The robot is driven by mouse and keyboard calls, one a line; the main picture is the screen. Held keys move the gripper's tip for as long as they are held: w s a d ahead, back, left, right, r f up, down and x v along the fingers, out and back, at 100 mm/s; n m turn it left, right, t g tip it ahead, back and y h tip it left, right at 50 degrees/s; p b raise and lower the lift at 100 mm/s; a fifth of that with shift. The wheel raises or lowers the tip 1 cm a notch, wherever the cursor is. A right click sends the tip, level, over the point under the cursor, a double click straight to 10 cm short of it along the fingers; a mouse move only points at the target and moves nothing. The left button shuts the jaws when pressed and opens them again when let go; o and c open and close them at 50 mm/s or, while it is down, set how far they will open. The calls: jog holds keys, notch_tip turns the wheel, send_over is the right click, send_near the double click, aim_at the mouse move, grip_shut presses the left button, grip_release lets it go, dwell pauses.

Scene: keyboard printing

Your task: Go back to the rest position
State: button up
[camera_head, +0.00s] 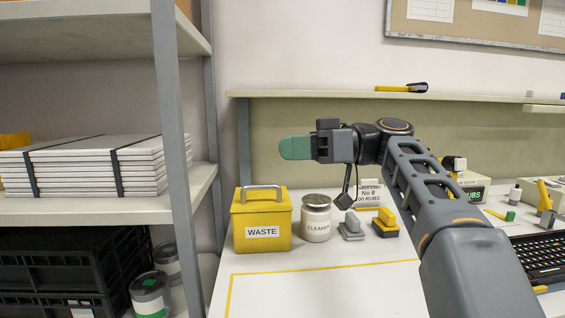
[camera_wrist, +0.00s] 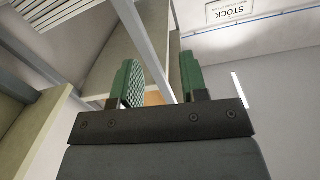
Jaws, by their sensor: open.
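My gripper (camera_head: 296,148) has green fingers and is held level above the workbench, pointing left. It is higher than the yellow waste box and the cleaner jar and does not touch them. In the wrist view my gripper (camera_wrist: 157,85) shows its two green fingers apart with nothing between them. Beyond them that view shows shelving, a wall and a sign reading STOCK (camera_wrist: 230,10). My arm reaches up from the lower right of the head view and hides part of the bench.
A yellow waste box (camera_head: 262,222), a cleaner jar (camera_head: 316,222) and small grey and yellow blocks stand on the bench (camera_head: 300,285). A black keyboard (camera_head: 545,258) lies at the right. A shelf post (camera_head: 178,130) rises at left. A yellow-handled tool (camera_head: 400,88) lies on the upper ledge.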

jog(key=s+d+f+m+t+h+p, duration=0.1)
jog(key=s+d+f+m+h+p, duration=0.4)
jog(key=p, duration=0.9)
jog(key=s+d+f+m+t+h+p, duration=0.2)
jog(key=s+d+f+m+h+p, duration=0.3)
jog(key=m+h+p, duration=0.6)
jog(key=s+d+h+p, duration=0.1)
jog(key=s+p, duration=0.1)
jog(key=p, duration=0.2)
jog(key=shift+s+d+t, duration=0.2)
jog(key=shift+d+t, duration=0.1)
jog(key=shift+d, duration=0.1)
